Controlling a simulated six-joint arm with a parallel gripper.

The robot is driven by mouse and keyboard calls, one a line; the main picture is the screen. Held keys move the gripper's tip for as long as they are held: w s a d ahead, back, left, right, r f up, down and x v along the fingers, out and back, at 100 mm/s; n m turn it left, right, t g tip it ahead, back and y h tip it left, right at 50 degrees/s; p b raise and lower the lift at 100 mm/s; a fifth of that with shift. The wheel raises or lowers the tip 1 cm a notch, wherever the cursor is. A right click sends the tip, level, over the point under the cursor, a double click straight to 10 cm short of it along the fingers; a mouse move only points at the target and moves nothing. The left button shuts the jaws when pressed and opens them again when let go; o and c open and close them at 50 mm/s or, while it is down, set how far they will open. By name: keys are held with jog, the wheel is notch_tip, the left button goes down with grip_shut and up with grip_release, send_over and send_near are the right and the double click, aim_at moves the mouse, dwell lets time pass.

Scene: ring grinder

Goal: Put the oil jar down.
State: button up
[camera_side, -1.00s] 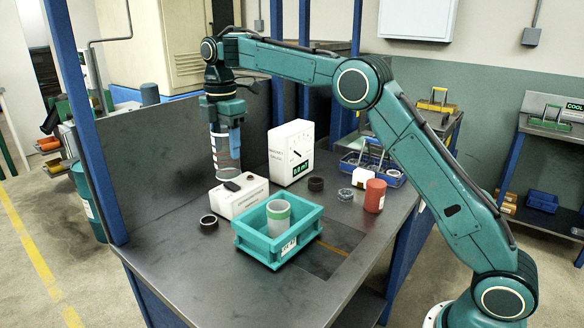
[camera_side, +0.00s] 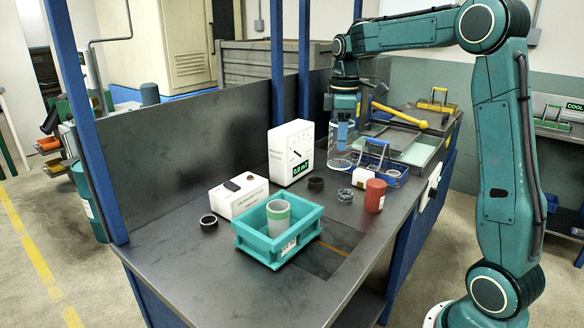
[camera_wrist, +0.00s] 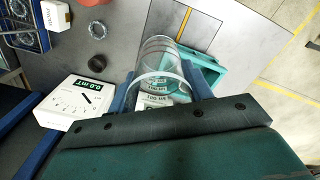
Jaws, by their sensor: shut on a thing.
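The oil jar, a clear glass cylinder (camera_side: 334,147), is upright in my gripper (camera_side: 343,131). My gripper points down and is shut on the jar, with blue fingers on either side. In the side view the jar is at the back right of the bench, just left of the blue wire basket. I cannot tell whether its base touches the bench top. In the wrist view the jar (camera_wrist: 160,58) shows between the fingers (camera_wrist: 162,92), and its round rim is visible.
The blue basket (camera_side: 397,178), white gauge box (camera_side: 291,153), dark ring (camera_side: 316,184), clear-grey ring (camera_side: 345,195) and red can (camera_side: 375,196) stand around it. A teal bin (camera_side: 262,253) with a cylinder inside and a white box (camera_side: 238,196) are further forward. A yellow-handled tool (camera_side: 400,116) lies behind.

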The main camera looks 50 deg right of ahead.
jog(key=shift+s+d+f+m, duration=0.1)
jog(key=shift+s+d+m, duration=0.2)
jog(key=shift+s, duration=0.4)
jog(key=shift+s+d+f+m, duration=0.1)
jog(key=shift+s+d+m, duration=0.2)
jog(key=shift+s, duration=0.45)
jog(key=shift+s+d+f+m, duration=0.1)
jog(key=shift+s+d+m, duration=0.1)
jog(key=shift+s+m, duration=0.35)
jog(key=shift+s+f, duration=0.1)
notch_tip(320, 180, down, 20)
jog(key=shift+r, duration=0.1)
jog(key=shift+n, duration=0.25)
jog(key=o, duration=1)
jog(key=shift+r, duration=6.05)
